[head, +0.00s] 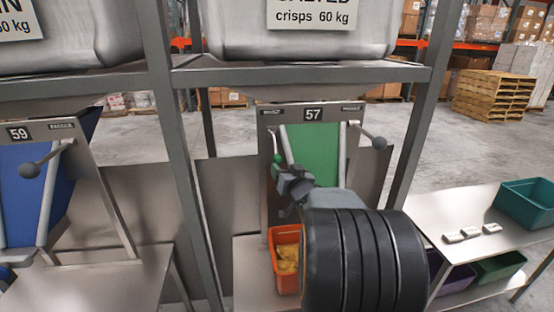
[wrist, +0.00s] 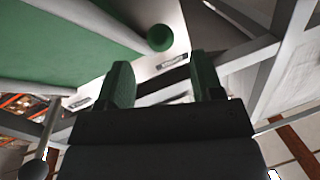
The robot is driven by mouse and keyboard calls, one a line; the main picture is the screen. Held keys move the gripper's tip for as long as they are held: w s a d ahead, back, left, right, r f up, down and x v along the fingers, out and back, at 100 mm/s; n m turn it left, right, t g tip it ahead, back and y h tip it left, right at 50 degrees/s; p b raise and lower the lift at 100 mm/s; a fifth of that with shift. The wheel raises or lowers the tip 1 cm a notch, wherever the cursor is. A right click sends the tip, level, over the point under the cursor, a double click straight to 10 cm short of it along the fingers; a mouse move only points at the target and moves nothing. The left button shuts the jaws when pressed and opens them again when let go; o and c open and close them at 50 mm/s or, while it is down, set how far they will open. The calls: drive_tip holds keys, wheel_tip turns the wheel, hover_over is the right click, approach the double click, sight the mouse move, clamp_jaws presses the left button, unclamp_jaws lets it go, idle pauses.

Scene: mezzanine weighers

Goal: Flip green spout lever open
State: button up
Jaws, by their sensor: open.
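The green spout (head: 311,147) is on the station marked 57 under a large grey sack. Its green-knobbed lever (head: 276,158) is on the left side of the spout frame. A second lever with a grey knob (head: 379,143) sticks out on the right side. My gripper (head: 281,174) is just below the green knob, partly hidden by my own wrist. In the wrist view, the green knob (wrist: 160,38) appears beyond the gap between my open fingers (wrist: 163,75). No contact with the knob is visible.
An orange bin (head: 272,237) with yellow crisps stands below the spout. A grey frame post (head: 183,150) rises left of it, with a blue spout (head: 38,205) at station 59 beyond. A side table (head: 470,212) with a teal bin (head: 527,203) is at right.

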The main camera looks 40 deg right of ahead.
sight(279, 162)
drive_tip(key=shift+p+x, duration=0.55)
drive_tip(key=shift+x, duration=3)
clamp_jaws()
